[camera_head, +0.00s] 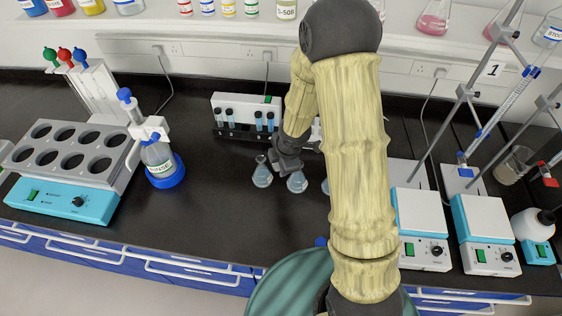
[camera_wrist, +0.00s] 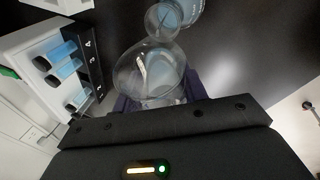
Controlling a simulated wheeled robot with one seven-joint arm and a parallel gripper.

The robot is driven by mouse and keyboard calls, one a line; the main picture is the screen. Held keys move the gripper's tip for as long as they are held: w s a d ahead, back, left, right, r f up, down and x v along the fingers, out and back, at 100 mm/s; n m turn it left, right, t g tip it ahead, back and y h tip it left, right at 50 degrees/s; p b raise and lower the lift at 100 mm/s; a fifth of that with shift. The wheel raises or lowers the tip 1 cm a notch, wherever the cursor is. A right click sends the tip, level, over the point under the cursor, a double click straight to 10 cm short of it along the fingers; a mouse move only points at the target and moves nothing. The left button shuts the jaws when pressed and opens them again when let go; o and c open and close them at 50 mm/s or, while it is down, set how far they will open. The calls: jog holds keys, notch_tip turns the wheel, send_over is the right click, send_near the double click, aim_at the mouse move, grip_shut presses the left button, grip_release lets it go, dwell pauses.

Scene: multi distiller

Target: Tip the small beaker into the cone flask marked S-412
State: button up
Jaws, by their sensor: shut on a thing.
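My gripper (camera_wrist: 160,100) is shut on a clear glass beaker (camera_wrist: 140,72), held between its dark fingers in the wrist view. Some pale liquid seems to show in the beaker, but its level and tilt are hard to tell. A cone flask (camera_wrist: 187,10) with blue liquid stands just beyond, its mouth close to the beaker's rim in the picture; I cannot tell whether they touch. In the head view my gripper (camera_head: 287,162) is above a row of small flasks: one at the left (camera_head: 262,176), one in the middle (camera_head: 297,183), one partly behind my arm (camera_head: 325,186). No S-412 marking is readable.
A white tube rack (camera_head: 246,115) stands behind the flasks; it also shows close by in the wrist view (camera_wrist: 45,62). Hotplates (camera_head: 420,215) and burette stands are at right. The bench front is clear.

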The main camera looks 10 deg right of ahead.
jog(key=shift+d+r+y+p, duration=0.1)
jog(key=shift+r+y+p, duration=0.4)
jog(key=shift+p, duration=1.15)
dwell(0.4)
jog(key=shift+s+f, duration=0.1)
jog(key=shift+f, duration=0.05)
jog(key=shift+y+p, duration=0.4)
jog(key=shift+p, duration=0.3)
jog(key=shift+d+r+y+p, duration=0.1)
jog(key=shift+r+y+p, duration=0.45)
jog(key=shift+p, duration=1.05)
jog(key=shift+f, duration=0.3)
jog(key=b, duration=0.2)
jog(key=shift+f+h+b, duration=0.25)
jog(key=shift+f+b, duration=0.15)
jog(key=shift+a+h+b, duration=0.2)
jog(key=shift+h+b, duration=0.2)
jog(key=shift+b, duration=0.25)
jog(key=shift+d+r, duration=0.15)
